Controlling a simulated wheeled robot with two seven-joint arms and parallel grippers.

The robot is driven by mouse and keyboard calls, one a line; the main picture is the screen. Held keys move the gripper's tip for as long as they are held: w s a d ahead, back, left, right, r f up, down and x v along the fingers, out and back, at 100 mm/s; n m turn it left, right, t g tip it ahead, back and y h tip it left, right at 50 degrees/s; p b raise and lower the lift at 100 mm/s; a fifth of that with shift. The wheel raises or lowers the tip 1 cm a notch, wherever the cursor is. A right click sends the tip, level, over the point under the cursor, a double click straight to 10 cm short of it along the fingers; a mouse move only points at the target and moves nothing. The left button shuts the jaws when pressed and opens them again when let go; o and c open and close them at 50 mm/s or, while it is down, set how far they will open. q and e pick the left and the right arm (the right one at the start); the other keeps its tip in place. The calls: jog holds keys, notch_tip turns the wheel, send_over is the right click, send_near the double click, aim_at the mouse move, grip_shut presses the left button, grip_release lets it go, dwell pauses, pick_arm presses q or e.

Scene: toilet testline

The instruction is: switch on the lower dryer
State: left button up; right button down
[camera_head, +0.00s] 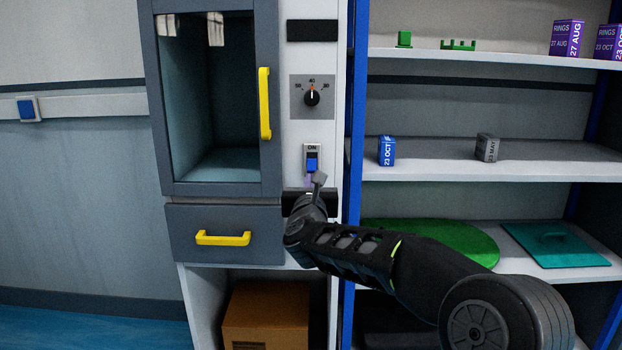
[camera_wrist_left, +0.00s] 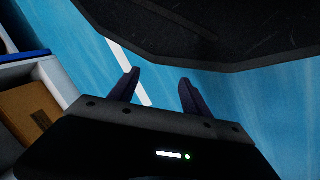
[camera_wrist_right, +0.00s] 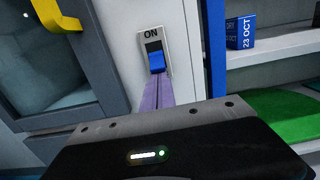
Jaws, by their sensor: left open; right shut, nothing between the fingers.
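The dryer (camera_head: 182,120) is a grey-framed cabinet with a glass door and a yellow handle (camera_head: 264,104). To the right of its door is a white panel with a dial (camera_head: 312,97) and, below it, a blue rocker switch (camera_head: 312,163) marked ON. The switch also shows in the right wrist view (camera_wrist_right: 156,61). My right gripper (camera_head: 318,180) is shut and empty, its fingertips just below the switch. In the right wrist view its purple fingers (camera_wrist_right: 157,92) point up at the switch's lower edge; I cannot tell whether they touch. My left gripper (camera_wrist_left: 158,82) is open and empty above the blue floor.
A grey drawer (camera_head: 225,235) with a yellow handle is under the door, and a cardboard box (camera_head: 265,318) is below it. Shelves (camera_head: 450,168) on the right hold small boxes, a green disc (camera_head: 440,236) and a teal board (camera_head: 552,243). Another blue switch (camera_head: 28,110) is on the left wall.

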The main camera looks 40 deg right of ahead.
aim_at(311, 172)
jog(key=r+p, duration=0.1)
jog(key=p, duration=0.2)
jog(key=r+g+y+p, duration=0.1)
jog(key=p, duration=0.3)
jog(key=shift+s+a+r+g, duration=0.2)
jog(key=shift+r+g, duration=0.05)
jog(key=shift+g, duration=0.05)
jog(key=r+g+y+p, duration=0.1)
jog(key=p, duration=0.6)
jog(key=r+g+y+p, duration=0.1)
jog(key=p, duration=0.7)
jog(key=shift+s+a+g, duration=0.15)
jog(key=shift+s+g, duration=0.05)
jog(key=shift+g, duration=0.2)
jog(key=shift+f+b, duration=0.95)
pick_arm(q)
notch_tip(311, 172, up, 20)
jog(key=s+d, duration=0.1)
jog(key=shift+s+d+r, duration=0.25)
jog(key=shift+s+d, duration=0.1)
jog(key=shift+r, duration=0.1)
pick_arm(e)
jog(key=shift+r, duration=0.15)
pick_arm(q)
jog(key=shift+r+p, duration=0.55)
jog(key=shift+p, duration=0.05)
pick_arm(e)
jog(key=shift+r, duration=0.75)
